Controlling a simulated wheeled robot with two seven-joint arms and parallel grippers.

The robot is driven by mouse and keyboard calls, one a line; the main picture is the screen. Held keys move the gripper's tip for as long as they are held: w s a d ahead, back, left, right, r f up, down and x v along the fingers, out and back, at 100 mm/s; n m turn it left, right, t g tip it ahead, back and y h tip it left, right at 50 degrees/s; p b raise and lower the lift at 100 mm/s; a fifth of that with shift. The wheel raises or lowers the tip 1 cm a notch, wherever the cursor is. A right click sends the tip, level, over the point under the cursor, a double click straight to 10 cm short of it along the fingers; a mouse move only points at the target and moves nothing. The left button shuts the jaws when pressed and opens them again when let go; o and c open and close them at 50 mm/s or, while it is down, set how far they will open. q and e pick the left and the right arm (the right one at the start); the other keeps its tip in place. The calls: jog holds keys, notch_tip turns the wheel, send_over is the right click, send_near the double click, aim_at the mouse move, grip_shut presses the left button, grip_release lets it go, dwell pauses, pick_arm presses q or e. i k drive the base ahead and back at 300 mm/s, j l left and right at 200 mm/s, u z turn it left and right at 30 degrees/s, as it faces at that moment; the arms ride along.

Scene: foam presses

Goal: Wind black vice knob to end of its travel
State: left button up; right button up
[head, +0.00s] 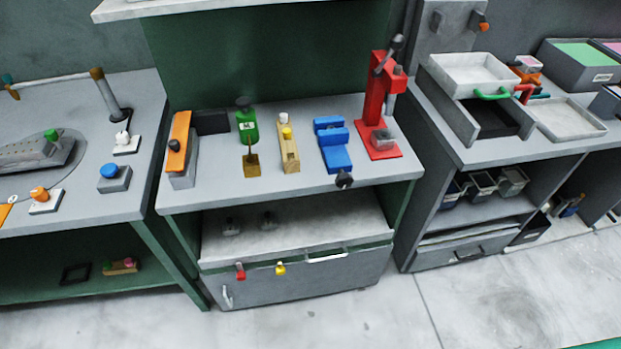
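A blue vice (332,150) sits on the grey top of the middle workbench, right of its centre. Its black knob (344,180) sticks out at the front, over the bench's front edge. I see no gap detail between the vice jaws at this distance. Neither of my grippers shows in the head view, and nothing touches the knob.
A red press (379,115) stands right of the vice. A wooden block with a yellow knob (288,150) and a green device (247,127) stand left. An orange-topped block (179,150) is at the bench's left end. Floor (310,325) before the bench is clear.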

aim_at(343, 180)
jog(key=l+u, duration=0.2)
jog(key=u, duration=0.25)
jog(key=i+l+u, duration=0.1)
jog(key=l+u, duration=0.2)
jog(key=u, duration=0.2)
jog(key=l+u, duration=0.2)
jog(key=u, duration=0.25)
jog(key=l+u, duration=0.25)
jog(key=u, duration=0.2)
jog(key=k, duration=0.05)
